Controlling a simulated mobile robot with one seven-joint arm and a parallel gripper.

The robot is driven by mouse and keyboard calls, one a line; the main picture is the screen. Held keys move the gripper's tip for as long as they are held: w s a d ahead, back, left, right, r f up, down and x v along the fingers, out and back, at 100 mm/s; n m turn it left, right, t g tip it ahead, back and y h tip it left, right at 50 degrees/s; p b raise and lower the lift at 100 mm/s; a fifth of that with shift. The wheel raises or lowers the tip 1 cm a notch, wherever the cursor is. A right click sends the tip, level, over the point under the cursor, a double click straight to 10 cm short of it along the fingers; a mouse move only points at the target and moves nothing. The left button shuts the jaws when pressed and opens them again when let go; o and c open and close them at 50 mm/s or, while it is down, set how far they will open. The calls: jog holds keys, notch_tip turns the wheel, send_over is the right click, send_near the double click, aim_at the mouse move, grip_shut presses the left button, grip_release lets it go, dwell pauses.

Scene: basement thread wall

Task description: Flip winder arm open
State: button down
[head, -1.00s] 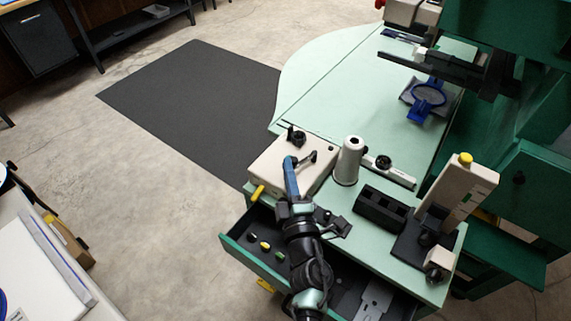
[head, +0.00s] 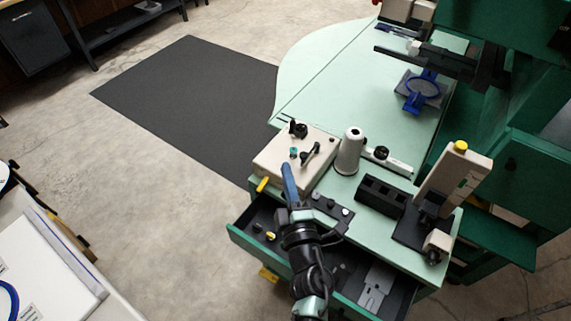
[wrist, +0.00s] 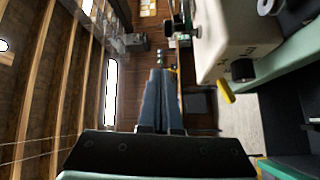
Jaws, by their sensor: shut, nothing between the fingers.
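The winder is a cream box (head: 280,160) on the near left corner of the pale green bench. A black upright post (head: 298,130), a small teal button (head: 293,152) and a black arm-like lever (head: 311,153) are on its top. I take the lever for the winder arm; it slants up to the right. My gripper (head: 286,168) has blue fingers, shut and empty, by the box's near side, left of the lever. The shut fingers also show in the wrist view (wrist: 160,85), with the cream box (wrist: 222,35) to their right. Contact cannot be told.
A yellow handle (head: 262,185) juts from the box's near left side. A white cone spool (head: 349,152) stands to its right, with a black block (head: 382,195) nearby. An open drawer (head: 238,237) lies below my arm.

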jog(key=s+d, duration=0.3)
jog(key=s, duration=0.2)
jog(key=shift+s+d+f, duration=0.3)
jog(key=shift+s+d, duration=0.05)
